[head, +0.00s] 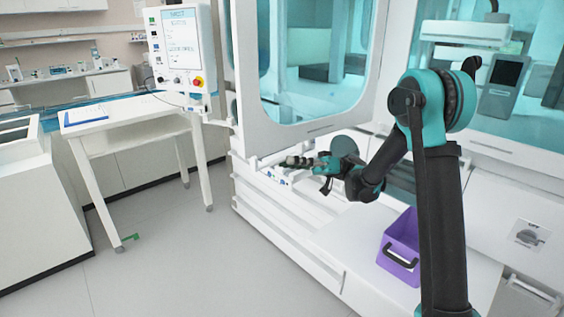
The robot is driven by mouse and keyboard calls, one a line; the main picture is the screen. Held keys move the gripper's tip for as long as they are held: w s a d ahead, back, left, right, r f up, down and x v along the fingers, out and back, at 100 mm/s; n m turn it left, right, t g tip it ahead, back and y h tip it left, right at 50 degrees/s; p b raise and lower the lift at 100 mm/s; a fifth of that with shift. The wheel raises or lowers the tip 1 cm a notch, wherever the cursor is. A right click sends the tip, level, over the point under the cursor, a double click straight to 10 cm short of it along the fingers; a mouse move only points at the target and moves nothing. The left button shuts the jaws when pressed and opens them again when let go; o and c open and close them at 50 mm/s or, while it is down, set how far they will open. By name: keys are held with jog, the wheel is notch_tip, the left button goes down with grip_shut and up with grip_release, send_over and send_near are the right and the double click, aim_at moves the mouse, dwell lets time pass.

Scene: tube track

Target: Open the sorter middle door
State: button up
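The sorter is the large white machine with teal-tinted windows. One of its doors, a white-framed panel (350,118) with a rounded window, fills the upper middle of the head view. Its lower edge stands above the white ledge, with a gap under it. I cannot tell for sure whether this is the middle door. My gripper (322,172) is at that gap, just below the door's lower edge, pointing left. A small grey and dark piece lies at its tips. The fingers are small and partly hidden, so contact and opening are unclear.
A purple bin (398,240) with a black handle stands on the white lower deck, right of my gripper. A control screen (180,45) is left of the door. A white side table (125,115) stands at left. The grey floor (180,270) between is mostly clear.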

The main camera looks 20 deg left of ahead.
jog(key=v, duration=0.8)
jog(key=shift+w+d, duration=0.1)
